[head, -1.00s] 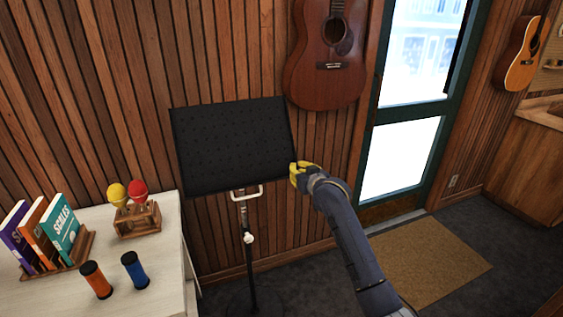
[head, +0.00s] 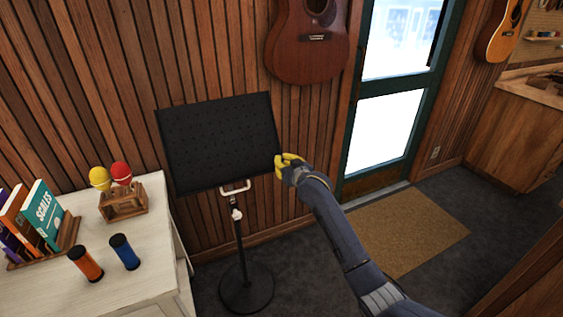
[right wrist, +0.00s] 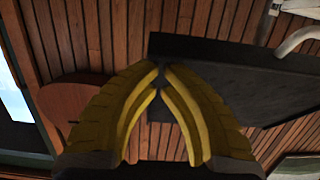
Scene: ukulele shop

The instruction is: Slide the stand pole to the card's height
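The black music stand has a dotted rectangular desk (head: 217,140) on a slim upright pole (head: 240,245) with a light knob (head: 236,214) and a round black base (head: 246,290). A pale U-shaped bracket (head: 236,190) sits under the desk. My right gripper (head: 281,163) is at the desk's lower right edge. In the right wrist view its yellow fingers (right wrist: 161,69) come together at the corner of the dark desk (right wrist: 255,85), pinching its edge; the fingers partly cover the contact. I cannot make out a card. My left gripper is out of view.
A white table (head: 140,280) at left holds a book rack, a wooden holder (head: 123,203) with red and yellow shakers, and orange and blue cylinders (head: 125,252). A guitar (head: 308,45) hangs above on the slatted wall. Floor around the mat (head: 410,230) is clear.

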